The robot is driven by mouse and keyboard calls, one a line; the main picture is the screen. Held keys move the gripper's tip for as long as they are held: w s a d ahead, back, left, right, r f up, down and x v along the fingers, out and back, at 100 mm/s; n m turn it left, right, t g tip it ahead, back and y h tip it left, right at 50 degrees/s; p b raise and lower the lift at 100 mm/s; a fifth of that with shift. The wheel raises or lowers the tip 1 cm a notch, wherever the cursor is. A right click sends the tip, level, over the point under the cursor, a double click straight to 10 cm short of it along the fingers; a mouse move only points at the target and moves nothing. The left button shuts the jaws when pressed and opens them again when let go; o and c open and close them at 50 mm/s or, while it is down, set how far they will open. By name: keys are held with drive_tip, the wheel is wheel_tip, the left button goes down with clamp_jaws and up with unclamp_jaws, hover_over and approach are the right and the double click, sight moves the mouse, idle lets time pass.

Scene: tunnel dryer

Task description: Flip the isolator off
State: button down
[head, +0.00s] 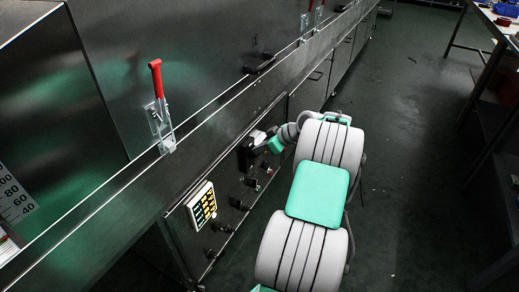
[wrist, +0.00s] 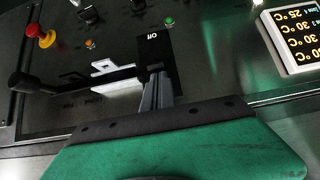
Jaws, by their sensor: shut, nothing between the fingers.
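In the wrist view, a black block marked "Off" (wrist: 154,48) stands out from the dark panel, just beyond my fingers. A long black lever with a rounded end (wrist: 24,82) reaches left from near it, over a white plate (wrist: 112,68). I take these as the isolator; how the lever joins the block is hidden. My gripper (wrist: 152,92) is shut and empty, its grey fingertips at the block's lower edge; contact cannot be told. In the head view my gripper (head: 273,143) is at the front panel, beside a black box (head: 248,150).
A red knob on a yellow base (wrist: 46,36) and a green button (wrist: 169,21) are near. A lit temperature display (wrist: 294,36) is at right; it also shows in the head view (head: 201,206). A red-handled clamp (head: 157,90) stands above. The floor right of my arm is clear.

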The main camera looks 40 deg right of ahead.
drive_tip(key=shift+s+d+f+t, duration=0.1)
drive_tip(key=shift+s+f+t, duration=0.2)
drive_tip(key=shift+t, duration=0.2)
drive_tip(key=shift+s+f, duration=0.1)
drive_tip(key=shift+f, duration=0.05)
drive_tip(key=shift+s+d+f+b, duration=0.15)
drive_tip(key=shift+s+f, duration=0.15)
drive_tip(key=shift+f, duration=0.15)
drive_tip(key=shift+s+d+f+b, duration=0.15)
drive_tip(key=shift+s+f, duration=0.15)
drive_tip(key=shift+f, duration=0.15)
drive_tip(key=shift+r+p, duration=0.5)
drive_tip(key=shift+r, duration=0.3)
